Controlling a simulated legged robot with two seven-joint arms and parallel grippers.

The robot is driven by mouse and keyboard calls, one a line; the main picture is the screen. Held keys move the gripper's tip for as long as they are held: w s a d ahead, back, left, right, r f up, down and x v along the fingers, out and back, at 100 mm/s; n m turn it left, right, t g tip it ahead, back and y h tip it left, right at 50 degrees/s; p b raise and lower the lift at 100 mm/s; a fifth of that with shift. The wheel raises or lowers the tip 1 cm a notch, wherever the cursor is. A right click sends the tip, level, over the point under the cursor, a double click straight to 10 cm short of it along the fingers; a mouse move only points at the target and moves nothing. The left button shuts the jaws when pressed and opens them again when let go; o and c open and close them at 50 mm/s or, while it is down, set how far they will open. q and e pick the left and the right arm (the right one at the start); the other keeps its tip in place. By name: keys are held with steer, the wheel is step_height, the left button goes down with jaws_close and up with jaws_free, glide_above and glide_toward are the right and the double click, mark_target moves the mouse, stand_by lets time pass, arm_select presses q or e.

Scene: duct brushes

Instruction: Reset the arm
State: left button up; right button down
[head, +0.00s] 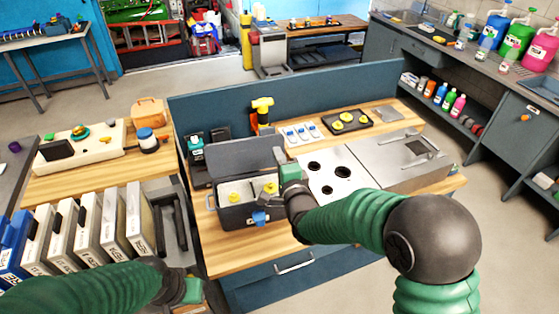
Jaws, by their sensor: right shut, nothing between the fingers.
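My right arm reaches in from the lower right. My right gripper (290,178) is shut and empty, above the right end of an open grey box (240,215). Its fingers are small and partly hidden by its own wrist. The box holds yellow-topped pieces (233,196), and its lid (242,156) is tilted up at the back. My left arm enters along the lower left edge, and my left gripper (190,290) is low beside the workbench's left side. Its fingers cannot be made out.
A metal plate with several dark holes (340,172) lies right of the box on the wooden bench (245,255). A black tray with yellow pieces (347,121) is behind it. Labelled binders (88,225) stand at left. A blue panel (215,90) backs the bench.

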steer(key=s+d+f+n+g+h, duration=0.2)
steer(key=s+d+f+n+g, duration=0.55)
steer(key=s+d+f, duration=0.3)
arm_select(q)
steer(key=shift+s+d, duration=0.2)
steer(key=shift+d, duration=0.2)
arm_select(e)
steer(key=s+d+f+n+g, duration=0.1)
steer(key=s+d+n+g, duration=0.1)
steer(key=s, duration=0.5)
steer(key=s+d+f+n+g+h, duration=0.1)
steer(key=s+d+f+n+g, duration=0.1)
steer(key=s, duration=0.4)
steer(key=s+d+f+n+g, duration=0.2)
steer(key=s+d+n, duration=0.1)
steer(key=s, duration=0.4)
steer(key=shift+s+d+n+g+h, duration=0.15)
steer(key=shift+s+n+g+h, duration=0.2)
steer(key=shift+n+h, duration=0.1)
arm_select(q)
steer(key=shift+s+r, duration=0.1)
steer(key=shift+s, duration=0.05)
arm_select(e)
steer(key=shift+s+r, duration=0.1)
